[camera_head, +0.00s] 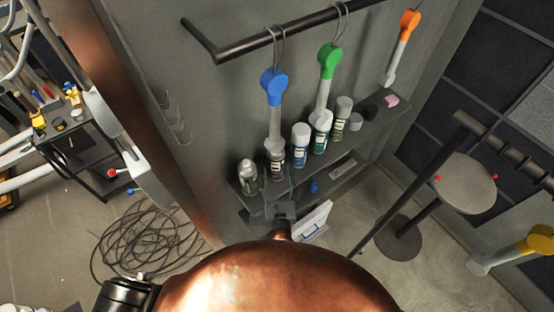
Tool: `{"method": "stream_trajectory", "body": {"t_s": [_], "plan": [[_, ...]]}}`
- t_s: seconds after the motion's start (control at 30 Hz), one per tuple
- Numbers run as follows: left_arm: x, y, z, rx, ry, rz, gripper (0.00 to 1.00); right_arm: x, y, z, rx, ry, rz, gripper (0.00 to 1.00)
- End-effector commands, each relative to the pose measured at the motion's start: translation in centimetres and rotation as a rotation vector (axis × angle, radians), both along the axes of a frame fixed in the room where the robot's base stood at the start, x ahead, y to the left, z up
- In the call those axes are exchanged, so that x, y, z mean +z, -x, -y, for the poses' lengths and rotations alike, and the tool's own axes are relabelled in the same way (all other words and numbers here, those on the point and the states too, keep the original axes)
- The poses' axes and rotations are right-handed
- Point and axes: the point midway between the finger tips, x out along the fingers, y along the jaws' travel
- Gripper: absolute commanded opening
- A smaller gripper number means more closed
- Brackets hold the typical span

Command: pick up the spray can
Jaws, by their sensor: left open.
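Several spray cans stand upright in a row on a dark wall shelf (366,134). From left to right they are a pale silver-green can (249,178), a dark can with a grey cap (276,161), a blue-and-white can (300,147), a teal-and-white can (321,132) and an olive can (342,119). My left gripper (279,190) is open, at the shelf's front edge, just below the dark can. I cannot tell whether its fingers touch any can. My right gripper does not show.
A round stool-like stand (464,184) is at right. Coiled cable (140,240) lies on the floor at left, near a tool cart (85,150).

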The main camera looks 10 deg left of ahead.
Motion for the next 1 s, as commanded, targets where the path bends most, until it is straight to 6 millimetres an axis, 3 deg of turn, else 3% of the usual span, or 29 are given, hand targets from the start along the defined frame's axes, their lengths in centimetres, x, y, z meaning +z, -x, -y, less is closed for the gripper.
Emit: {"method": "stream_trajectory", "body": {"t_s": [0.17, 0.43, 0.7, 1.0], "plan": [[0.3, -2.0, -0.6, 0.005, -0.002, 0.002, 0.56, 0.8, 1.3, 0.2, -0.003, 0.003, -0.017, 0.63], [0.2, -5.3, -1.1, 0.003, -0.001, 0.000, 0.56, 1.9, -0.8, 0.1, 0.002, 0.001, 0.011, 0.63], [0.0, -5.6, -1.1, 0.001, 0.000, -0.002, 0.56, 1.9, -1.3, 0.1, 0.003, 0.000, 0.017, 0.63], [0.0, -5.6, -1.0, 0.000, 0.000, -0.002, 0.35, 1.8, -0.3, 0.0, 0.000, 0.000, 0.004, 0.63]]}}
